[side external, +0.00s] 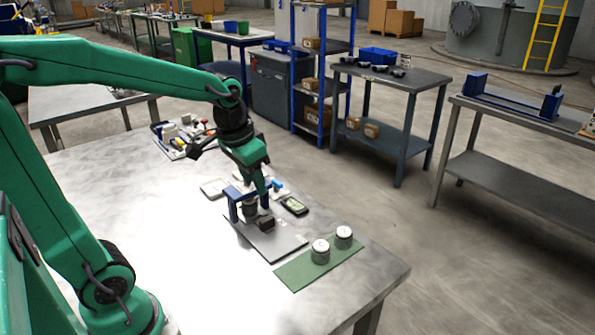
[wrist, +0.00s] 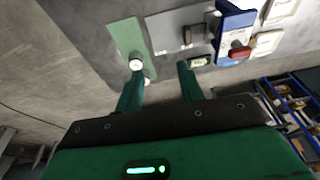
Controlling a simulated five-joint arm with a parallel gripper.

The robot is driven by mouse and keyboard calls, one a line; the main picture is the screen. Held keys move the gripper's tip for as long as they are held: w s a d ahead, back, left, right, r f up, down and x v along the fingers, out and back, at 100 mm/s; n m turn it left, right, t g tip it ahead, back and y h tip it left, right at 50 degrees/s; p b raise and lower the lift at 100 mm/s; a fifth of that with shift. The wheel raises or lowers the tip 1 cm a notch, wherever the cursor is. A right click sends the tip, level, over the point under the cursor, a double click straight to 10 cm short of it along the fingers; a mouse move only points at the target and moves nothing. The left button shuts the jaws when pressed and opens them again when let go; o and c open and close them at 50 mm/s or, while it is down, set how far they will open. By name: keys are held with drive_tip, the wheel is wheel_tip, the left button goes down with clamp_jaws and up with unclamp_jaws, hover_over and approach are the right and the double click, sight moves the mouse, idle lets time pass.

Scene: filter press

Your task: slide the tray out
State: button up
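A blue press frame (side external: 236,206) stands on the table, and it also shows in the wrist view (wrist: 233,20). A flat grey plate (side external: 283,245), which looks like the tray, reaches out from under the frame. It also shows in the wrist view (wrist: 165,35). A small dark upright block (side external: 266,223), perhaps its handle, stands on the plate and shows in the wrist view (wrist: 187,36). My gripper (side external: 266,190) is above the press area. In the wrist view my gripper (wrist: 160,68) has its two green fingers apart with nothing between them.
A green mat (side external: 291,278) with two white-topped cylinders (side external: 320,250) (side external: 343,237) lies beside the plate. Tools lie in a tray (side external: 170,150) farther back. The table's near left is clear.

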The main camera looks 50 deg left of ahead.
sight(267, 219)
drive_tip(key=w+a+f+g, duration=0.1)
drive_tip(key=w+a+f, duration=0.1)
drive_tip(key=f, duration=0.1)
drive_tip(key=w+a+f, duration=0.3)
drive_tip(key=w+a+f+g, duration=0.1)
drive_tip(key=w+a+f, duration=0.1)
drive_tip(key=f, duration=0.2)
drive_tip(key=shift+w+a+g, duration=0.15)
drive_tip(key=shift+a+g, duration=0.05)
drive_tip(key=shift+g, duration=0.1)
drive_tip(key=shift+w+a+f, duration=0.15)
drive_tip(key=shift+a+f, duration=0.05)
drive_tip(key=shift+f, duration=0.2)
drive_tip(key=shift+f, duration=3.85)
clamp_jaws()
